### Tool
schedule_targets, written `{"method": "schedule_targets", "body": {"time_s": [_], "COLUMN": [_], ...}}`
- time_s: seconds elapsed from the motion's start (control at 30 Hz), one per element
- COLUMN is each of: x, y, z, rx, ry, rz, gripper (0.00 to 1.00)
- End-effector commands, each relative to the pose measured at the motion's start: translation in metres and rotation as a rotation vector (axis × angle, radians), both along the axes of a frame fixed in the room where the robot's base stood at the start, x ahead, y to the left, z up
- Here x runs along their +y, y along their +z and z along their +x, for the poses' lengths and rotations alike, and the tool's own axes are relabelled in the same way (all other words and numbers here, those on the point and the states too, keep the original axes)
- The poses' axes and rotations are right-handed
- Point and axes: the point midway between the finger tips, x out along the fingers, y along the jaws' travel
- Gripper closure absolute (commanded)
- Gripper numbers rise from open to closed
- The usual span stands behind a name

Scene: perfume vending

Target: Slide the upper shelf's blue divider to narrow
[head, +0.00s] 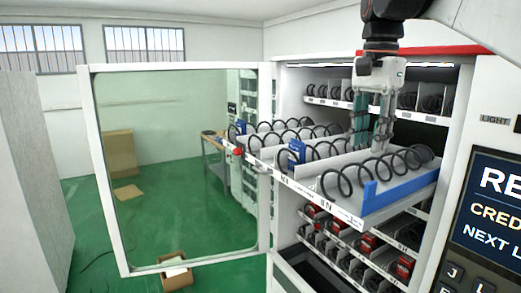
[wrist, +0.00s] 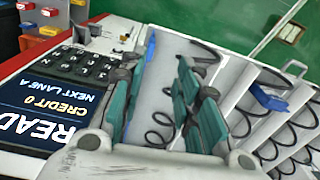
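The upper shelf (head: 345,207) is pulled out of the open vending machine and carries black spiral coils. In the wrist view the divider (wrist: 151,47) shows as a thin blue strip near the left finger. My gripper (head: 368,146) points down over the shelf, its teal fingers apart and empty. In the wrist view the grey shelf floor shows between the fingers (wrist: 157,78). Whether a fingertip touches the divider is not clear.
Blue boxes stand among the coils, one at mid-shelf (head: 297,151). Lower shelves (head: 340,240) hold red boxes. The glass door (head: 180,170) stands open at the left. The keypad and screen panel (head: 492,195) is close on the right.

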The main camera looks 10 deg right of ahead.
Motion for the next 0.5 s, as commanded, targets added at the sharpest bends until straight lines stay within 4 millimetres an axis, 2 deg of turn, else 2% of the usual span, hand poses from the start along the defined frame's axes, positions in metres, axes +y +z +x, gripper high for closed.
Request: {"method": "schedule_targets", "body": {"time_s": [0.03,0.2,0.37,0.5], "x": [-0.008,-0.017,-0.017,-0.017], "y": [0.015,0.024,0.009,-0.015], "z": [-0.001,-0.004,-0.005,-0.005], "rx": [0.014,0.036,0.037,0.036], "ry": [-0.029,-0.072,-0.072,-0.072], "rz": [0.004,0.011,0.011,0.011], "gripper": [0.7,0.7,0.7,0.7]}}
